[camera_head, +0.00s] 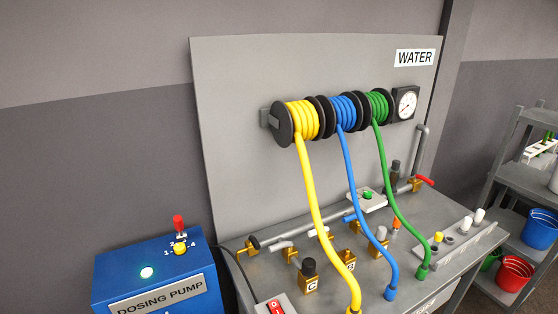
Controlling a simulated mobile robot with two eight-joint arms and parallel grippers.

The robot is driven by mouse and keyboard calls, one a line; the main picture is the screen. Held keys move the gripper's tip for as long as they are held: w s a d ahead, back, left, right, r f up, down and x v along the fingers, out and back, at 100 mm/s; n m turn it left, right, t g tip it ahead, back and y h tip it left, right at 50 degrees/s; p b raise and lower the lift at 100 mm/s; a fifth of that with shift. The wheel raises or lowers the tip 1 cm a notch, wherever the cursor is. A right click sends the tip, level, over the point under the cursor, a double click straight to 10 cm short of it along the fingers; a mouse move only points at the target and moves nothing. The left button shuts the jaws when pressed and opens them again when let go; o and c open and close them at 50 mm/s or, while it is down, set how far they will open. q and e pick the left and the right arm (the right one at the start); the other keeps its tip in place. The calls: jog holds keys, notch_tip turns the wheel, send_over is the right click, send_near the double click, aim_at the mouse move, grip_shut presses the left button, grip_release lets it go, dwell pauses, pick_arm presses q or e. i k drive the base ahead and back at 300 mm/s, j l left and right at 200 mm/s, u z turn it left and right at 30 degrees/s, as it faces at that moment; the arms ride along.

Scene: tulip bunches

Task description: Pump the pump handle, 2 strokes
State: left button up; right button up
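A blue box labelled DOSING PUMP (150,276) stands at the lower left. On its top a red-tipped upright lever (178,223) rises at the back; it looks like the pump handle. In front of it is a yellow knob (180,248) with small numbers around it. A pale green lamp (147,272) is lit on the box's top. The box's lower part is cut off by the frame's edge. Neither of my grippers shows in the head view.
To the right, a grey bench (262,272) carries valves, fittings and a red switch (276,306). Yellow (312,190), blue (352,185) and green (392,185) hoses hang from reels on a WATER panel (245,80). A shelf with buckets (513,272) stands far right.

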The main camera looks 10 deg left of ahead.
aim_at(179, 226)
jog(key=u, duration=1.3)
